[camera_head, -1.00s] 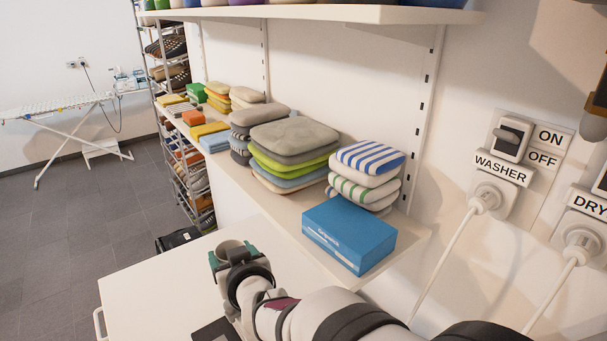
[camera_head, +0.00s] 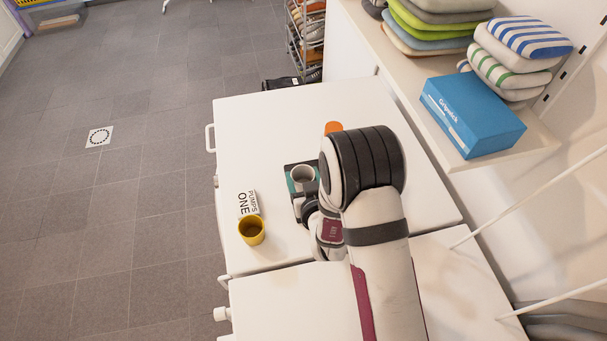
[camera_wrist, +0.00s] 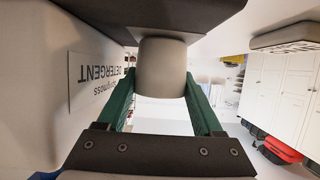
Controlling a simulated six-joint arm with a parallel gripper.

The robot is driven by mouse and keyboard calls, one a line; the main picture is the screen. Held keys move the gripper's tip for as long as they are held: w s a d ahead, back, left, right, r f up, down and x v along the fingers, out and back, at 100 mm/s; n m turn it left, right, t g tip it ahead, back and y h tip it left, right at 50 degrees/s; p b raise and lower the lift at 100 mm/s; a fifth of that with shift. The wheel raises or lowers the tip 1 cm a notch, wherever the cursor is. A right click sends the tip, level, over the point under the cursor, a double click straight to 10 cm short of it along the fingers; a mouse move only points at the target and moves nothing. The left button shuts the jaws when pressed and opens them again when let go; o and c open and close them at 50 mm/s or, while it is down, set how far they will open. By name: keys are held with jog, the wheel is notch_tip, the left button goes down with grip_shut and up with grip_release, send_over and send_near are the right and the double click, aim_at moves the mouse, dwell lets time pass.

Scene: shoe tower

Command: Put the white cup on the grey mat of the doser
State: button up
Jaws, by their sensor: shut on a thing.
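The white cup (camera_wrist: 162,68) is between the green fingers of my gripper (camera_wrist: 160,82), which is shut on it. In the head view the white cup (camera_head: 303,174) stands upright over the dark base (camera_head: 290,164) on the white worktop. The wrist view is upside down; a dark slab (camera_wrist: 90,12) borders the cup's bottom end. I cannot tell whether the cup touches it. The white doser body (camera_wrist: 75,115) with a "DETERGENT" label is beside the cup. My arm hides most of the doser in the head view. The grey mat cannot be made out apart from the dark base.
A yellow cup (camera_head: 251,231) stands near the worktop's left edge, beside a white "ONE PUMPS" card (camera_head: 248,203). An orange thing (camera_head: 333,128) shows behind my arm. The back of the worktop (camera_head: 270,115) is clear.

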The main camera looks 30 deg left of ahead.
jog(key=o, duration=1.3)
jog(key=shift+f, duration=0.15)
jog(key=shift+s+d+r, duration=0.1)
jog(key=shift+d+r, duration=0.05)
jog(key=shift+r, duration=0.1)
jog(key=v, duration=0.7)
jog(key=shift+s, duration=0.1)
